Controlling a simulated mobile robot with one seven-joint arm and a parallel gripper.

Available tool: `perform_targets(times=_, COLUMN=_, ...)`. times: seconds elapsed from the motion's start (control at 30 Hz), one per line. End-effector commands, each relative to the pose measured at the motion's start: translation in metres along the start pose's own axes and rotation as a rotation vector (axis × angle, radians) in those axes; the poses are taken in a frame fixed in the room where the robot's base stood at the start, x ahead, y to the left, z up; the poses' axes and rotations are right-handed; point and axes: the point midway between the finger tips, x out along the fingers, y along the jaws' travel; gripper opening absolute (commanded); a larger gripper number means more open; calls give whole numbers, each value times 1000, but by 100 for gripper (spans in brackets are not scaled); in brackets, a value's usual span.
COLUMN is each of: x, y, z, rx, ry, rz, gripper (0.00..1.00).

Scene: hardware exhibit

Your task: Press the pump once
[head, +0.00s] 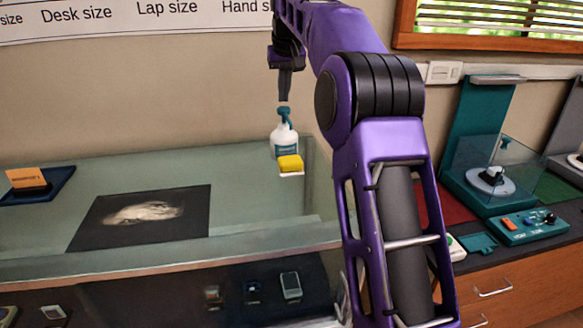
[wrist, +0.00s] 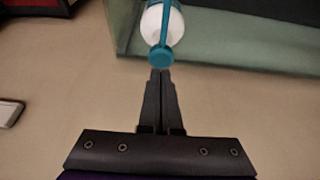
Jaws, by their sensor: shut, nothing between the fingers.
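The pump bottle (head: 285,137) stands upright on the glass-topped display case. It has a white body and a teal pump head (head: 285,113). My gripper (head: 284,98) points down just above the pump head, with its fingers together and empty. In the wrist view the closed fingertips (wrist: 160,72) end right beside the teal pump head (wrist: 161,56) in the picture. The white bottle body (wrist: 153,25) shows beyond it. I cannot tell whether the fingertips touch the head.
A yellow sponge (head: 290,164) sits just in front of the bottle. A dark mat (head: 145,217) and a blue tray (head: 62,190) lie to the left on the case (head: 240,205). A counter with teal exhibits (head: 530,228) stands at right.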

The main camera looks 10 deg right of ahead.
Motion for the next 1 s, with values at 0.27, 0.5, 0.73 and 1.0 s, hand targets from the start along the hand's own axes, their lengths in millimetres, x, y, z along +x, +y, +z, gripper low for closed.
perform_targets(times=0.27, x=10, y=0, z=4, rx=0, ry=0, rz=0, gripper=0)
perform_targets(times=0.5, x=18, y=0, z=8, rx=0, ry=0, rz=0, gripper=0)
perform_targets(times=0.73, x=27, y=0, z=12, rx=0, ry=-4, rz=0, gripper=0)
perform_targets(times=1.0, x=28, y=0, z=12, rx=0, ry=-7, rz=0, gripper=0)
